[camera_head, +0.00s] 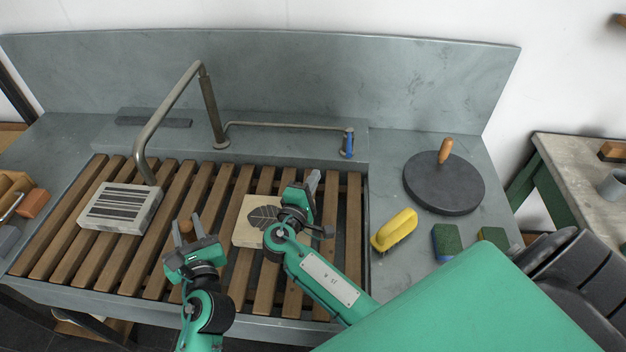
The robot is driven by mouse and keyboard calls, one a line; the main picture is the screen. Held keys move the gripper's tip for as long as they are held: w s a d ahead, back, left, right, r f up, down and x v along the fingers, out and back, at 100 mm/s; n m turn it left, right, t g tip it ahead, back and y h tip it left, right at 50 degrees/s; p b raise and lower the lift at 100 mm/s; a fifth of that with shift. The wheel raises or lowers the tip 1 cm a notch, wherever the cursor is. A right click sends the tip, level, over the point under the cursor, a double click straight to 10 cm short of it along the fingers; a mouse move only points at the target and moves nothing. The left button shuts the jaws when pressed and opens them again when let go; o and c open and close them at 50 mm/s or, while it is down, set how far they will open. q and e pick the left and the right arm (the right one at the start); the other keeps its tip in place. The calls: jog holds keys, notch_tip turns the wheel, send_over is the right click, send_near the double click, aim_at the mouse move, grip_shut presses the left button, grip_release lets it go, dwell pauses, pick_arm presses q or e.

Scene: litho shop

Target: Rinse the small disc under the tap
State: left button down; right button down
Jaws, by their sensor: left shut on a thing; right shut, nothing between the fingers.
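The tap (176,102) is a bent grey metal pipe above the slatted sink, its open end coming down at the left beside a striped stone. A blue-ended lever (347,143) sits on the thin pipe to its right. My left gripper (188,230) is low over the slats, right of the tap's end, shut on a small brown wooden piece (186,226), seemingly a handle. Any disc below it is hidden, so I cannot tell the small disc's outline. My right gripper (312,184) is shut and empty, beside and partly over a pale stone with a leaf drawing.
The striped stone (120,207) and the leaf stone (246,234) lie on the wooden slats (181,190). A large dark disc (443,190) with a wooden handle, a yellow brush (394,230) and green sponges (447,240) stand on the right counter.

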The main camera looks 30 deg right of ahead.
pick_arm(q)
jog(key=s+d+r+p, duration=0.2)
jog(key=s+r+p, duration=0.2)
jog(key=shift+d, duration=0.25)
dwell(1.4)
